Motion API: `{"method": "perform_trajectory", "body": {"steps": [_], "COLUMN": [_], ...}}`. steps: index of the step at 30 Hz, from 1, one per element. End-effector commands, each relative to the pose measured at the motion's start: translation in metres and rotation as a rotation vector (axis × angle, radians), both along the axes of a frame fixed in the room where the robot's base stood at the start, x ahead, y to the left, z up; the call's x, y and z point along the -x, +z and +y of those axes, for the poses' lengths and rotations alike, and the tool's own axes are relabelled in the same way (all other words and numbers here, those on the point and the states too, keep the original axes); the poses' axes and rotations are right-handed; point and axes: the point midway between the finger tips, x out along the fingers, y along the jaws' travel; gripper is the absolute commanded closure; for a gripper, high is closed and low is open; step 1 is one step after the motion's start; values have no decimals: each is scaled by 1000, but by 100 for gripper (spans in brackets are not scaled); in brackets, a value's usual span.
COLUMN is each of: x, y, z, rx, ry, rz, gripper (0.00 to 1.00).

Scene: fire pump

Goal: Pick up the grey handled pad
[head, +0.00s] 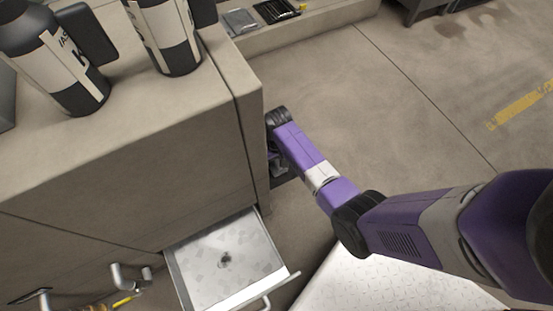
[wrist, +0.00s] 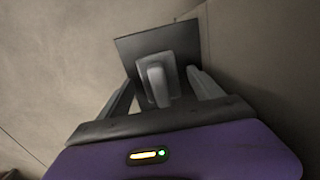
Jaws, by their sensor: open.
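The grey handled pad (wrist: 133,48) shows in the wrist view as a dark square plate with a lighter grey block and handle facing me. My gripper (wrist: 160,78) is open, with one finger on each side of the handle. The fingers look apart from the handle, but whether either touches it is unclear. In the head view my gripper (head: 276,160) is low beside the cabinet's right side, partly hidden by the cabinet edge and my arm. The pad cannot be made out clearly there.
The cabinet (head: 130,160) stands close left of my gripper, with black bottles (head: 175,40) on top. An open drawer (head: 225,262) juts out below. A low ledge (head: 320,18) with small dark items lies behind. The floor (head: 400,110) to the right is mostly clear.

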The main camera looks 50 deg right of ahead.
Motion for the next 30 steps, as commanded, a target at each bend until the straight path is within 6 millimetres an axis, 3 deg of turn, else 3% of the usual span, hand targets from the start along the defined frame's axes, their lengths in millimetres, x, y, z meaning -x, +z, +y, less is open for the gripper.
{"method": "perform_trajectory", "body": {"steps": [7,17,30], "x": [0,0,1], "y": [0,0,9], "z": [0,0,-3], "rx": [0,0,0], "ry": [0,0,0], "rz": [-1,0,-1], "gripper": [26,90,90]}}
